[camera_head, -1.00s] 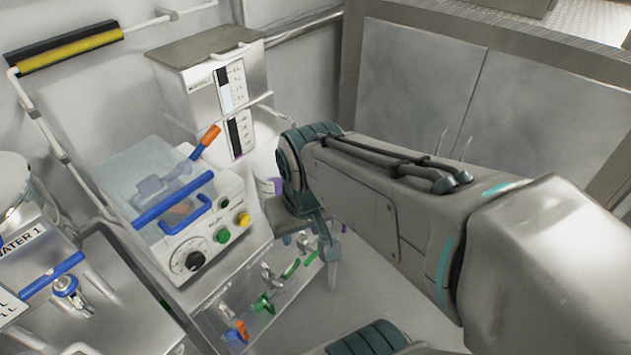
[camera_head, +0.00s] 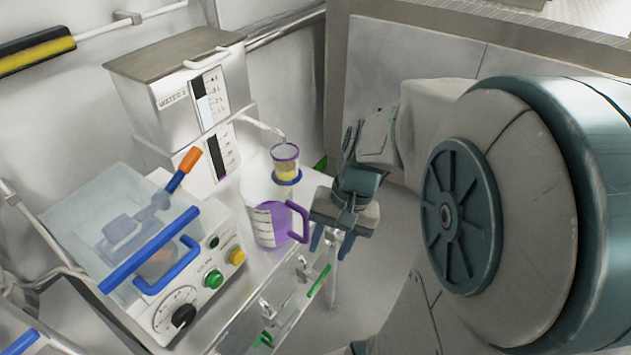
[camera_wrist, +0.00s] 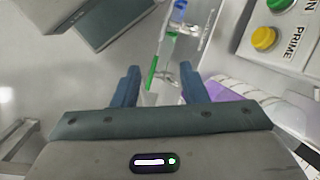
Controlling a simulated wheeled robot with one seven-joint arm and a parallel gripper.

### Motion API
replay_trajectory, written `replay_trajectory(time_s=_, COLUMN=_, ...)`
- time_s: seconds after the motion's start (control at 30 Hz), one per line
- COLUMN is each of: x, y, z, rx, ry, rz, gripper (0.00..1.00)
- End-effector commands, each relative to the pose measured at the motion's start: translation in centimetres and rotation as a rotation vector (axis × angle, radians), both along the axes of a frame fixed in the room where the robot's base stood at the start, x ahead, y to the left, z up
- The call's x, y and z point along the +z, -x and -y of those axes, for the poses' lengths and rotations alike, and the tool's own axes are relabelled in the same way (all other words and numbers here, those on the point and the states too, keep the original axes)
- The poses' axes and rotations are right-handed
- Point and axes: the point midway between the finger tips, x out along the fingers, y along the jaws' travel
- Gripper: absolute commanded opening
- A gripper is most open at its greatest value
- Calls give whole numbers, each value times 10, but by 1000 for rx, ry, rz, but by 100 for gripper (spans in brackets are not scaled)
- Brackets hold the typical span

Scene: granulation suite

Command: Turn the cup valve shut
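My gripper (camera_head: 332,240) is open and empty, its two blue fingers pointing down near the front edge of the bench. In the wrist view, my gripper (camera_wrist: 159,88) has a clear gap between its fingers. A green valve handle (camera_wrist: 152,72) and metal fitting show beyond that gap, apart from the fingers. In the head view, a green handle (camera_head: 320,282) sits on the front panel below my gripper. A small cup (camera_head: 285,163) with a purple rim and yellow band stands above a purple jug (camera_head: 268,225). I cannot tell which valve is the cup's.
A machine with a blue-handled clear lid (camera_head: 150,250), a dial and buttons stands at left. A yellow button (camera_wrist: 263,38) shows at the wrist view's right. The WATER 2 tank (camera_head: 180,95) stands behind. A grey cabinet (camera_head: 410,60) is at the back right. Floor is open below my gripper.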

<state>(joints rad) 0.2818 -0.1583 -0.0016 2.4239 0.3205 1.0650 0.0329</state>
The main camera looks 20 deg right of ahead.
Motion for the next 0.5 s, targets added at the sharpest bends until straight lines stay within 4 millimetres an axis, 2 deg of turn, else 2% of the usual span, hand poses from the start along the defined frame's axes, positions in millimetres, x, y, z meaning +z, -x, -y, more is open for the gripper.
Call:
replay_trajectory(time_s=0.03, x=-25, y=-4, z=5, rx=-84, ry=-65, rz=-60, gripper=39)
replay_trajectory(time_s=0.27, x=-84, y=-25, z=26, rx=-434, ry=-383, rz=-255, gripper=39)
replay_trajectory(time_s=0.5, x=-145, y=-54, z=69, rx=-804, ry=-750, rz=-372, gripper=39)
